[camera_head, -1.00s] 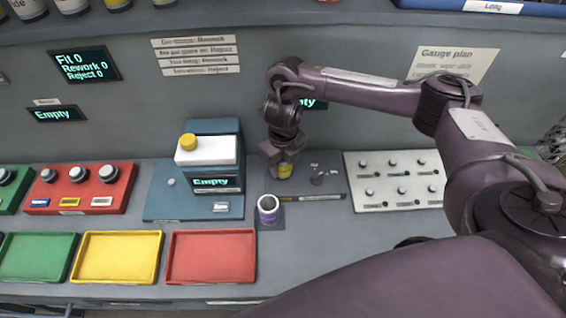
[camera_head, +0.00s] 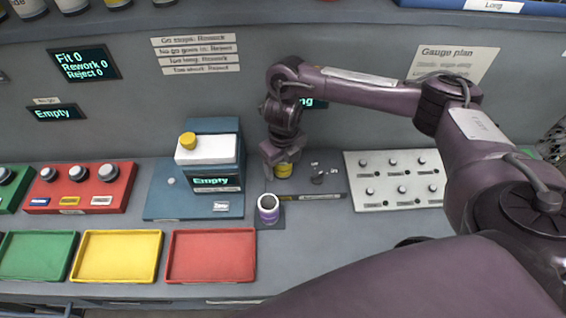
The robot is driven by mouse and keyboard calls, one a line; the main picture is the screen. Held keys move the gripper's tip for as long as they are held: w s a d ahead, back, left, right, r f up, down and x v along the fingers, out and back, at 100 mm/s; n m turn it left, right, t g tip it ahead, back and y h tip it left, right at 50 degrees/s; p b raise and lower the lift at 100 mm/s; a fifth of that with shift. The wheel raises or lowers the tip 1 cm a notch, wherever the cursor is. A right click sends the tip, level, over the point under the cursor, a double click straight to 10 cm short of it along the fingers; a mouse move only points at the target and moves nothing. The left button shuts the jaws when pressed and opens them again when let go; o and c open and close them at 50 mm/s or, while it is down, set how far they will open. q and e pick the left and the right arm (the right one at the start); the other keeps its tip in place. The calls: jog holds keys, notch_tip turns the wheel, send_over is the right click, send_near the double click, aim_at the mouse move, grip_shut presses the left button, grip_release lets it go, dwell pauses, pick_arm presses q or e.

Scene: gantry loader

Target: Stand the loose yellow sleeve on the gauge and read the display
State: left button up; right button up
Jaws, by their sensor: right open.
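The yellow sleeve (camera_head: 284,171) stands on a dark mat, directly below my right gripper (camera_head: 281,160). The gripper is open with its jaws at the sleeve; part of the sleeve is hidden, and I cannot tell whether they touch. The gauge (camera_head: 208,151) is a blue unit with a white top and a yellow round piece on it, left of my gripper. Its display (camera_head: 215,181) reads "Empty". My left gripper is not in view.
A purple-and-white cup-like part (camera_head: 268,207) stands in front of the mat. A white plate with pegs (camera_head: 396,204) lies to the right. Green, yellow and red trays (camera_head: 210,278) line the front left. A wall display (camera_head: 306,103) is partly behind my arm.

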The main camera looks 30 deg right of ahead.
notch_tip(320, 180, up, 8)
jog(key=p, duration=0.2)
dwell(0.4)
jog(key=shift+f, duration=0.15)
dwell(0.4)
